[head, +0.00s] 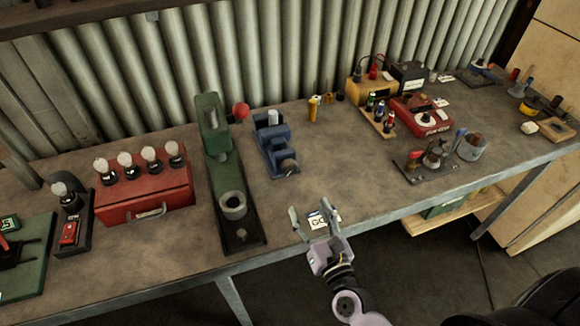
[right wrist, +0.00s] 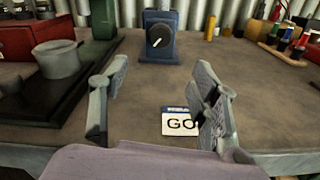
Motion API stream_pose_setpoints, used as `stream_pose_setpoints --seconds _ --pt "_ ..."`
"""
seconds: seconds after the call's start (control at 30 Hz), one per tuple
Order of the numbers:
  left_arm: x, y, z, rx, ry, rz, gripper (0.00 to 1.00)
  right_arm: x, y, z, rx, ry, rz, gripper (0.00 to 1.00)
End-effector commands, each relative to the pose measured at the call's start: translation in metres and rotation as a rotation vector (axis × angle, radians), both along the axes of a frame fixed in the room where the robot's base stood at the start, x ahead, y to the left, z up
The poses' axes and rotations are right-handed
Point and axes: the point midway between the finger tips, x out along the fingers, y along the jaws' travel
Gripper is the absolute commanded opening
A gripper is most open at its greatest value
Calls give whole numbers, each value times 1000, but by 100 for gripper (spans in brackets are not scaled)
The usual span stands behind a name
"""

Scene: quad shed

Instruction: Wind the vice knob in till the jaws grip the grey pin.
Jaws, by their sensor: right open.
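The blue vice (head: 274,145) stands on the bench in the middle of the head view. The light grey pin (head: 273,118) stands upright near its far end. The dark round vice knob (head: 289,167) is on the end facing me. In the right wrist view the knob (right wrist: 160,36) shows a pale pointer line, and the vice body (right wrist: 160,18) hides the pin. Whether the jaws touch the pin cannot be told. My right gripper (head: 314,213) is open and empty at the bench's front edge, short of the knob. My left gripper is not in view.
A white GO card (head: 322,220) lies on the bench by my right gripper. A green press-like tool (head: 222,170) with a red ball (head: 241,110) stands left of the vice. Bare bench lies between gripper and knob. A dark tray of tools (head: 440,160) is to the right.

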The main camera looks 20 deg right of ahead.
Motion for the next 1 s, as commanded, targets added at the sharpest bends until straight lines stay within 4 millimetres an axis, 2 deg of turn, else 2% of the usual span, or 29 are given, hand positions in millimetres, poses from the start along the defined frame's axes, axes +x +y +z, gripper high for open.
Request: stream_pose_setpoints --seconds 0.1,0.4,0.6,0.8,1.0 --pt "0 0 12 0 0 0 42 28 1 5 2 -4 -2 56" --pt "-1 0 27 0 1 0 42 94 3 5 3 -4 -2 56" --pt "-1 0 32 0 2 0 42 128 4 3 4 -3 -2 56" --pt "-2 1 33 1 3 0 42 143 5 2 5 -1 -1 56" --pt "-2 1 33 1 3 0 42 146 5 1 5 -1 -1 56"
